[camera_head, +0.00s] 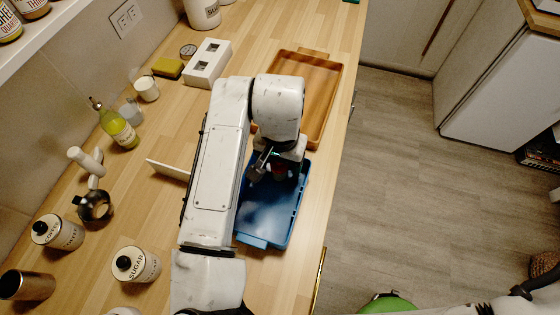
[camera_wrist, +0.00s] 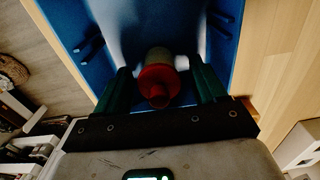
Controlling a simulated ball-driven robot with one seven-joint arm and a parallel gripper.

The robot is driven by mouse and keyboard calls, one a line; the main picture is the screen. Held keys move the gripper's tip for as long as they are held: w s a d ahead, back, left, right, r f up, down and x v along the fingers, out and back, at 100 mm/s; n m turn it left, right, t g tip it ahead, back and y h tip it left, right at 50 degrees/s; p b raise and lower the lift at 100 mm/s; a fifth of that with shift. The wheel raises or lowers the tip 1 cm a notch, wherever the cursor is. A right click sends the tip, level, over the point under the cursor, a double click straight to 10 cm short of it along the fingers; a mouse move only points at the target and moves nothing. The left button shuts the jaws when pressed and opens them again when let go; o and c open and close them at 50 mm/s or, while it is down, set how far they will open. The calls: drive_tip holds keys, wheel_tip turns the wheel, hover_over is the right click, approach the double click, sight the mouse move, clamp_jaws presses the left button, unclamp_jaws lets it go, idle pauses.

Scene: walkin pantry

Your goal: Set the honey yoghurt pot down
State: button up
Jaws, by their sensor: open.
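In the wrist view, a small pot (camera_wrist: 158,82) with a red top and a pale beige body is between my two dark green fingers, with a gap visible on each side. I take it to be the honey yoghurt pot; no label is readable. It is over or in the blue tray (camera_wrist: 225,15); its base is hidden, so I cannot tell whether it touches the floor. My gripper (camera_wrist: 165,78) is open around it. In the head view, my gripper (camera_head: 276,168) is low over the far half of the blue tray (camera_head: 262,218), and my arm hides part of the tray.
A brown wooden tray (camera_head: 317,80) lies just beyond the blue one. A white socketed block (camera_head: 208,63), yellow sponge (camera_head: 168,67), oil bottle (camera_head: 118,128), coffee jar (camera_head: 62,234) and sugar jar (camera_head: 137,266) stand left. The counter's edge is close on the right.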

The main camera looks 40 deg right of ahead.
drive_tip(key=shift+r, duration=0.15)
wheel_tip(320, 180, up, 12)
idle(0.4)
